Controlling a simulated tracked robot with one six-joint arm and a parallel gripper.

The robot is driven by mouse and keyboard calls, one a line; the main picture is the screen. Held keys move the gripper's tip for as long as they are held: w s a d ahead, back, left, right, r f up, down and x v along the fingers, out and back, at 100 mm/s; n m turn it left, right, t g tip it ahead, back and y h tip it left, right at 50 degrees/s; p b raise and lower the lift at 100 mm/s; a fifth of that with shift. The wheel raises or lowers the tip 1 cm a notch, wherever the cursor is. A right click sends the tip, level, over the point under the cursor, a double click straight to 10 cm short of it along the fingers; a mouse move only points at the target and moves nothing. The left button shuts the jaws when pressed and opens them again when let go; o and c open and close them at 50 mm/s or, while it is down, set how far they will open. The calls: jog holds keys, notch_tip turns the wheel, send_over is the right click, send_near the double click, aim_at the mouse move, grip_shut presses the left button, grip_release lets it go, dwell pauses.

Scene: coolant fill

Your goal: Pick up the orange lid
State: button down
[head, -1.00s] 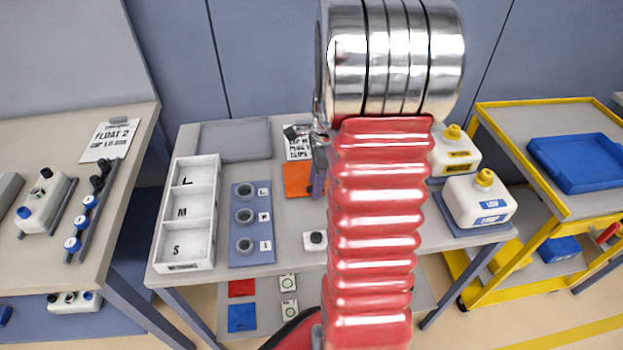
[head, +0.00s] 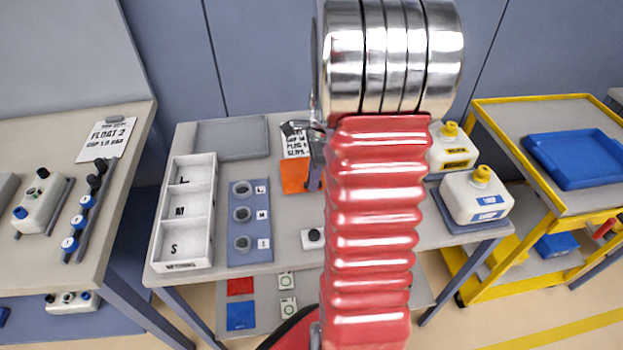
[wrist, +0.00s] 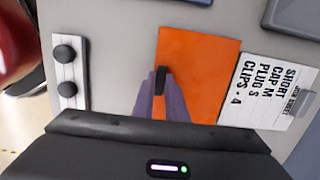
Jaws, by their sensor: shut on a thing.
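The orange lid (head: 293,175) is a flat orange panel near the back middle of the table, partly hidden by my arm and gripper in the head view. In the wrist view the lid (wrist: 207,70) fills the middle. My gripper (wrist: 161,82) is at the lid's left part, its purple fingers shut on it. A small dark piece shows between the fingertips. In the head view my gripper (head: 316,172) is mostly hidden behind my red arm sleeve. The lid seems a little off the tabletop, but the height is hard to tell.
A printed card (wrist: 272,85) lies right of the lid in the wrist view. A white block with black knobs (wrist: 68,72) is at left. In the head view, a white divided tray (head: 186,212), a blue ring board (head: 248,222) and white jugs (head: 474,196) stand on the table.

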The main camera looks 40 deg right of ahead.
notch_tip(320, 180, up, 9)
jog(key=shift+r, duration=0.2)
dwell(0.7)
